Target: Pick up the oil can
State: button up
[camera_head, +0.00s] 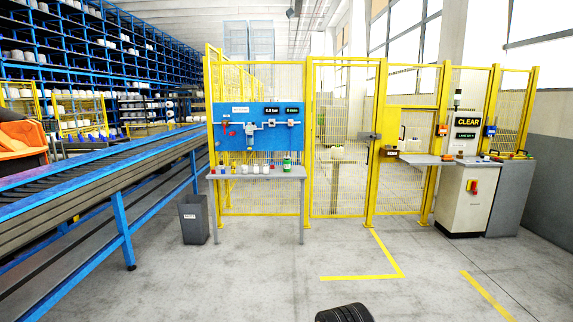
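A small grey bench (258,176) stands against the yellow fence, under a blue panel. At its right end stands an upright green and white container (287,164). At its left end are small red, blue and yellow items (222,169), and several white cup-like items (255,170) stand between. All are too small for me to tell surely which is the oil can; the green container could be it. My gripper's fingers do not show. A black ribbed piece at the bottom edge is cut off, and I cannot tell what it is.
A roller conveyor (110,170) with blue legs runs along the left. A grey bin (194,219) stands left of the bench. Yellow mesh fencing (340,200) closes the back. A control cabinet (463,198) stands at right. The floor before the bench is clear.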

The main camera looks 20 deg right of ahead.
aim_at(286, 164)
jog(key=z, duration=0.2)
jog(key=i, duration=0.65)
jog(key=z, duration=0.65)
jog(key=i, duration=2.25)
jog(key=z, duration=0.2)
jog(key=i, duration=2.25)
jog(key=u, duration=1.15)
jog(key=i, duration=1.25)
jog(key=u, duration=1.5)
jog(key=i, duration=0.65)
jog(key=u, duration=0.35)
